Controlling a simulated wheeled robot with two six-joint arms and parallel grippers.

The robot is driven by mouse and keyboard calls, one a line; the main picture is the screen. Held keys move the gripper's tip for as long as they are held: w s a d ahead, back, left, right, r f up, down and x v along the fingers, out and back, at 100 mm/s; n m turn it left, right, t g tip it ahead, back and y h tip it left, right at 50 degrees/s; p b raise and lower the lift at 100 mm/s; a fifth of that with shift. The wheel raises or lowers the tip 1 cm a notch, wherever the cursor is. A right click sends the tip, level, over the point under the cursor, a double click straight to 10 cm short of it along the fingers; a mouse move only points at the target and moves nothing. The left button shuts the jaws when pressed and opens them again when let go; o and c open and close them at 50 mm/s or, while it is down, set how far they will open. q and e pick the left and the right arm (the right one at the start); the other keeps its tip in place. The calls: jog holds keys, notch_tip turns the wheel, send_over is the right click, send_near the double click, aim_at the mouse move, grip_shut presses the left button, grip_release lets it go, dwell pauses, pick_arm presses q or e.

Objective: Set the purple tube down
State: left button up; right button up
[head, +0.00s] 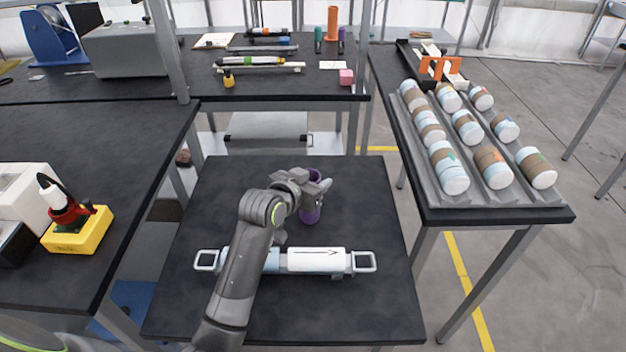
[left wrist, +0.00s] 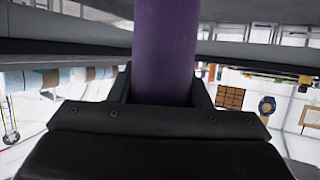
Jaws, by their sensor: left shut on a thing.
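The purple tube (head: 311,212) stands roughly upright over the small dark table (head: 380,235) in the head view, behind the blue and white roll. My left gripper (head: 312,186) is shut around its upper part. In the left wrist view the purple tube (left wrist: 165,50) fills the middle between the two dark fingers (left wrist: 160,88). I cannot tell whether the tube's lower end touches the tabletop. My right gripper is not in view.
A blue and white roll (head: 318,260) with metal end handles lies across the small table, partly behind my arm. A rack (head: 420,185) of several banded cylinders stands at the right. A yellow block holder (head: 80,235) is at the left. The table's back left is clear.

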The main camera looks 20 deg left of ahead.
pick_arm(q)
jog(key=o, duration=1)
jog(key=shift+c, duration=0.2)
jog(key=shift+o, duration=0.5)
jog(key=shift+r, duration=0.1)
jog(key=v, duration=1.2)
jog(key=shift+p, duration=0.3)
